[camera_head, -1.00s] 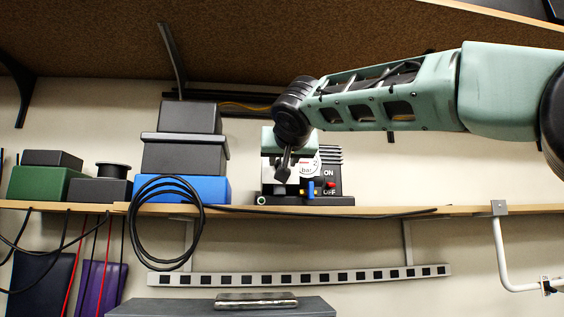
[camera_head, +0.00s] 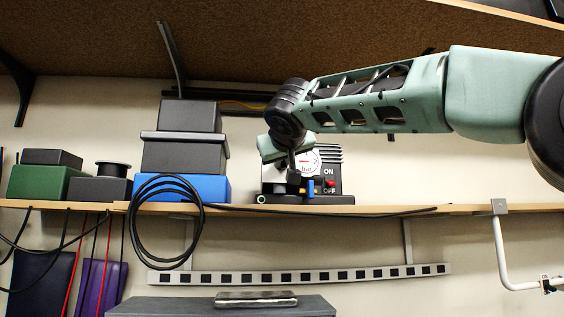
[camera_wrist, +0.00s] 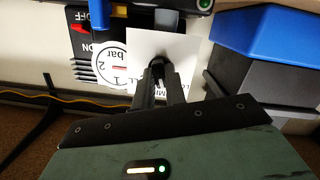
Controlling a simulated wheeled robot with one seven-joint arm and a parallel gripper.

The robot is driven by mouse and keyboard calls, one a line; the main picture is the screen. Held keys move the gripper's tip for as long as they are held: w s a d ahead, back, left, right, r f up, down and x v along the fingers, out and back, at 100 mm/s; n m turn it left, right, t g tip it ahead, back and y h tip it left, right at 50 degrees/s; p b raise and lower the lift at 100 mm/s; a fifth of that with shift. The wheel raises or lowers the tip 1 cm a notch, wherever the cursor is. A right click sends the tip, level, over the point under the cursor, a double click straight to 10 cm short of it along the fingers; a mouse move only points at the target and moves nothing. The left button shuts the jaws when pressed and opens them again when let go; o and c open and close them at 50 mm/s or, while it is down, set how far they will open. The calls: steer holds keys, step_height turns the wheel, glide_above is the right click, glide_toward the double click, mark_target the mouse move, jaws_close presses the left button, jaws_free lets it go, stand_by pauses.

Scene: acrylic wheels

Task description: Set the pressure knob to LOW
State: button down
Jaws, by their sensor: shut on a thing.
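The pressure device (camera_head: 335,186) stands on the shelf, with a round "bar" gauge (camera_head: 311,162) and a red ON/OFF switch (camera_head: 331,184). In the wrist view the picture is upside down, and the gauge (camera_wrist: 112,66) lies left of a white plate (camera_wrist: 187,50). The dark pressure knob (camera_wrist: 157,62) is on this plate, mostly hidden by my fingers. My gripper (camera_wrist: 158,76) is shut on the knob; it also shows in front of the device in the head view (camera_head: 293,177). Printing on the plate is partly covered, with "MI" showing at its lower right. The knob's pointer cannot be made out.
Stacked dark boxes (camera_head: 184,157) on a blue box (camera_head: 212,188) stand left of the device. A coiled black cable (camera_head: 148,222) hangs over the shelf edge (camera_head: 385,209). The shelf right of the device is clear. A brown board spans above.

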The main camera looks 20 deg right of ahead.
steer(key=shift+n, duration=0.4)
steer(key=shift+n+h, duration=0.5)
steer(key=shift+n, duration=1.5)
steer(key=shift+a+f+n+h, duration=0.1)
steer(key=shift+n+h, duration=0.2)
steer(key=shift+n, duration=0.9)
steer(key=c, duration=1.3)
jaws_free()
